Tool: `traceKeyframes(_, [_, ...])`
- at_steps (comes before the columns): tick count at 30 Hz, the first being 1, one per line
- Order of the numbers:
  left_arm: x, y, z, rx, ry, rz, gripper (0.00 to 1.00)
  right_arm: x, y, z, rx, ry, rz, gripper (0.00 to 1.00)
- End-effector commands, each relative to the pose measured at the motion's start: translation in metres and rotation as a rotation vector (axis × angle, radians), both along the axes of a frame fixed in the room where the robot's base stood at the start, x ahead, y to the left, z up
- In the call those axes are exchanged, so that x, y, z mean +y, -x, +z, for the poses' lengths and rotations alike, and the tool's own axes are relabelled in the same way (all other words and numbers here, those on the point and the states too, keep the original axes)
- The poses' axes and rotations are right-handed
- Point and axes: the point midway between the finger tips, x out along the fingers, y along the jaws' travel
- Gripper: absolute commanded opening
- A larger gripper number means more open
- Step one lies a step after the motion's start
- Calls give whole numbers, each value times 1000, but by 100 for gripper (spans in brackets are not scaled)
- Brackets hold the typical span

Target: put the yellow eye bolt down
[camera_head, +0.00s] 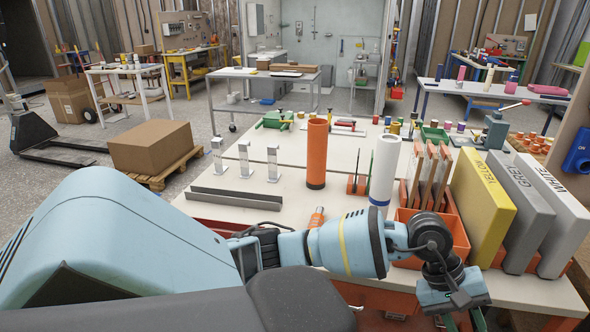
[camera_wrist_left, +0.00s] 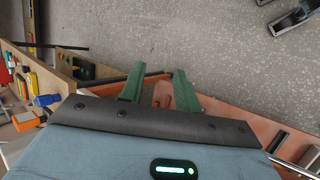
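I cannot make out a yellow eye bolt in either view. My left arm comes in from the left in the head view, and its gripper (camera_head: 463,320) hangs at the bottom right, in front of the bench's front edge, pointing down. In the left wrist view the two green fingers of the left gripper (camera_wrist_left: 158,82) stand apart. An orange surface and grey floor show between them, and I see nothing held. The fingertips are partly cut off in the head view. My right gripper is not in view.
The white workbench (camera_head: 245,182) holds an orange cylinder (camera_head: 317,155), a white cylinder (camera_head: 384,170), a grey angle bar (camera_head: 235,198) and an orange bin (camera_head: 455,228). Yellow (camera_head: 478,205), grey (camera_head: 521,210) and white cases stand at the right. The bench's front left is fairly clear.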

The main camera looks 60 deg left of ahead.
Motion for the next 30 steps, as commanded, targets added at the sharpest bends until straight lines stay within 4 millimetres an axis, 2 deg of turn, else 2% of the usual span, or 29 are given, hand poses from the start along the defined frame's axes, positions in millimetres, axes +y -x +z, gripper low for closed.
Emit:
traceKeyframes(1, [-29,19,-12,105,159,49,32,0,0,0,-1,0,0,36])
traceKeyframes(3, [-61,40,-16,261,372,139,32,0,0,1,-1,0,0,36])
traceKeyframes(6, [-94,64,-14,516,666,290,32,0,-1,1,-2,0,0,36])
traceKeyframes(9, [-111,79,-10,805,942,467,32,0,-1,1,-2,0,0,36])
traceKeyframes(11, [-114,84,-9,990,1100,582,32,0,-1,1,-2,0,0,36])
traceKeyframes(14, [-107,89,-17,1314,1349,791,32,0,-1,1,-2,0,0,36])
traceKeyframes(17, [-89,94,-37,1645,1585,1016,32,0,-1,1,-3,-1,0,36])
traceKeyframes(20, [-65,105,-72,1980,1816,1257,32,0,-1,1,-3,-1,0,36])
traceKeyframes(21, [-54,112,-89,-2097,-1893,-1347,32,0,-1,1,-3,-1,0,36])
traceKeyframes(23, [-38,129,-118,-1914,-1696,-1253,32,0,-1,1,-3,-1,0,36])
traceKeyframes(26, [-14,170,-170,-1596,-1398,-1083,32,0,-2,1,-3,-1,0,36])
traceKeyframes(27, [-6,190,-191,-1470,-1292,-1014,32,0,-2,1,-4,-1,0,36])
traceKeyframes(30, [7,245,-232,-1186,-1072,-856,32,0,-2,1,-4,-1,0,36])
